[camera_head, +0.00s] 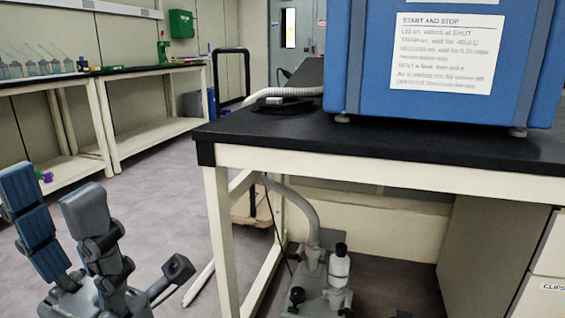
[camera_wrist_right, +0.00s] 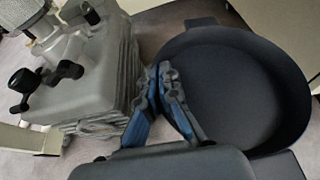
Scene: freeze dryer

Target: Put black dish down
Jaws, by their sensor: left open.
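The black dish (camera_wrist_right: 235,90) is a round, shallow pan with a raised wall. It fills the right half of the right wrist view, close to the camera, and looks empty. My right gripper (camera_wrist_right: 160,75) has its two blue-padded fingers close together at the dish's left wall, and they appear shut on it. The dish and my right gripper do not show in the head view. My left gripper (camera_head: 50,195) is at the lower left of the head view, its fingers pointing up and apart, with nothing between them.
A black-topped bench (camera_head: 400,152) carries a blue machine (camera_head: 440,60) with an instruction sheet. A grey hose (camera_head: 290,92) lies on its left part, where the top is partly clear. A grey pump (camera_head: 325,280) stands below; it also shows beside the dish (camera_wrist_right: 85,85). Open floor lies left.

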